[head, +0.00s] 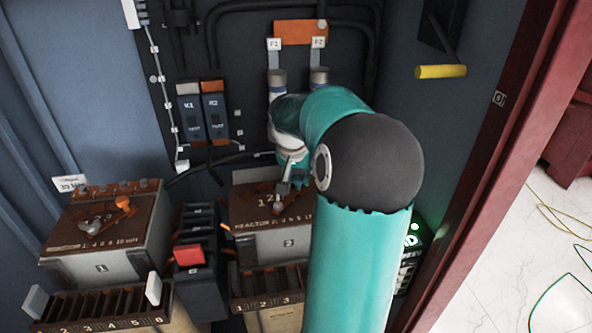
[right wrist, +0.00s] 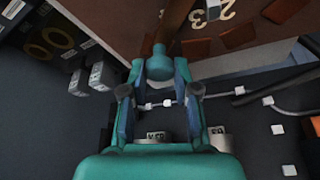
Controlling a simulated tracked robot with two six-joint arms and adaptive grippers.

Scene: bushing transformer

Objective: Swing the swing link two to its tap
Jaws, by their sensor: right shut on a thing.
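Reactor box 2 (head: 245,213) has a dark brown top with a number scale, partly hidden behind my right arm. In the right wrist view, swing link two shows as a brown bar (right wrist: 178,22) ending in a teal round knob (right wrist: 159,66). My right gripper (right wrist: 160,88) is shut on this knob, one finger on each side. Brown tap plates (right wrist: 237,38) lie beside the link, near the numerals 2 and 3. In the head view my right gripper (head: 288,180) is over the box's top; its fingertips and the link are small and partly hidden there. My left gripper is not in view.
Reactor box 1 (head: 100,268), with an orange-knobbed link (head: 122,203), stands at left. A dark unit with a red block (head: 189,255) stands between the boxes. Breakers K1 and K2 (head: 214,115) and cables are on the back wall. A yellow handle (head: 441,71) sticks out upper right.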

